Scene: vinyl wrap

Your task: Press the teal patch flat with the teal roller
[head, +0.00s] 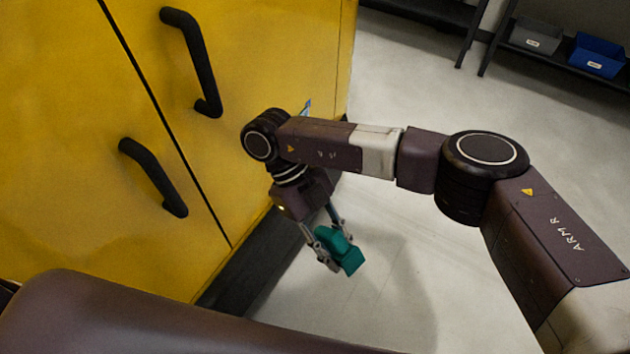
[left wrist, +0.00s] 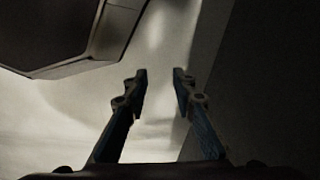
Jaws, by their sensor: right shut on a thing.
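My right gripper (head: 335,249) points down beside the yellow cabinet and is shut on a teal block-like thing (head: 350,261), which looks like the teal roller. It is held in the air above the pale floor. No teal patch shows clearly. A small bluish sliver (head: 306,107) shows above my right arm near the cabinet's far edge; I cannot tell if it is part of the patch. My left gripper (left wrist: 160,80) shows only in the left wrist view. Its fingers are apart with nothing between them.
The yellow cabinet (head: 75,180) fills the left, with two black handles (head: 196,62) sticking out and a dark base. At the back right, a dark shelf holds a grey bin (head: 537,37) and a blue bin (head: 597,56). The floor (head: 440,285) between is clear.

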